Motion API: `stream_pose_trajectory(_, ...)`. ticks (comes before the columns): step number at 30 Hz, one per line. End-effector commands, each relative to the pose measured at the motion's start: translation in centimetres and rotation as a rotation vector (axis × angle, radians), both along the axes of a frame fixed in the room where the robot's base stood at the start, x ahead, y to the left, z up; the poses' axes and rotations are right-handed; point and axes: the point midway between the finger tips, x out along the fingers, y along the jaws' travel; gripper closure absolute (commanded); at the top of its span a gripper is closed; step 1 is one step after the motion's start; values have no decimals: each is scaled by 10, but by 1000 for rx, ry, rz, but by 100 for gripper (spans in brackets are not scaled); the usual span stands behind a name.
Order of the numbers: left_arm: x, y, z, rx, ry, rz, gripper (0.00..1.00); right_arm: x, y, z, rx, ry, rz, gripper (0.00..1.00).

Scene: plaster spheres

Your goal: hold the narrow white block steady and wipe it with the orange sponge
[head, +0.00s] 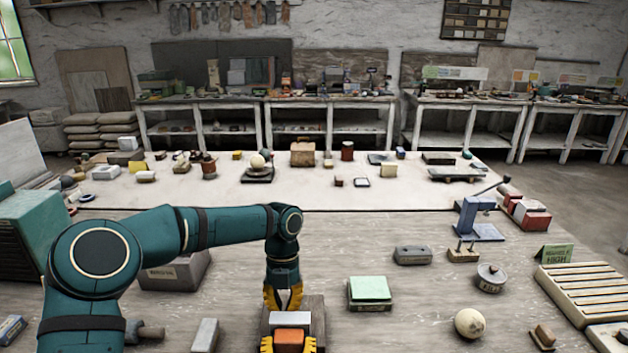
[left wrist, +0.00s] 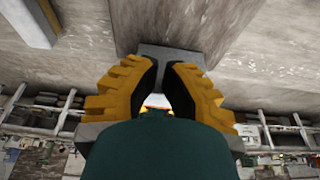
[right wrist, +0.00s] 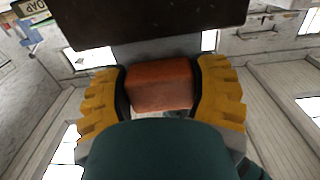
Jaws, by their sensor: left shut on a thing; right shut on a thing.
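The narrow white block (head: 290,319) stands at the bottom centre of the head view, by a dark brown board or stand (head: 317,305). My left gripper (head: 284,298) comes down from above behind it and is shut on it; in the left wrist view the block (left wrist: 168,58) shows between the fingers. My right gripper (head: 288,346) is shut on the orange sponge (head: 289,338), on the near side of the block. The right wrist view shows the sponge (right wrist: 160,84) between both fingers, close against the block's face (right wrist: 150,48). Firm contact cannot be told.
A green-topped box (head: 370,290) and a plaster ball (head: 469,323) lie to the right. Another pale block (head: 205,335) lies left. The table between is clear.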

Motion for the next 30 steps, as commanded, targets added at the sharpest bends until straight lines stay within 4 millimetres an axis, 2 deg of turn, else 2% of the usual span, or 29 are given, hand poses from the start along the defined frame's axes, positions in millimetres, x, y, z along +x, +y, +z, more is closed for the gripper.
stream_pose_trajectory(4, -1, -1, 0, -1, 3, -1, 100, -1, 12, 1, 3, -2, 7, 50)
stream_pose_trajectory(19, -1, -1, 0, -1, 3, -1, 100, 1, 33, 1, 2, -1, 7, 49)
stream_pose_trajectory(23, -1, -1, 0, -2, 3, -2, 100, 1, 31, 1, 1, -1, 6, 49)
stream_pose_trajectory(30, -1, -1, 0, -1, 3, -1, 100, 0, 16, 1, 1, -1, 2, 50)
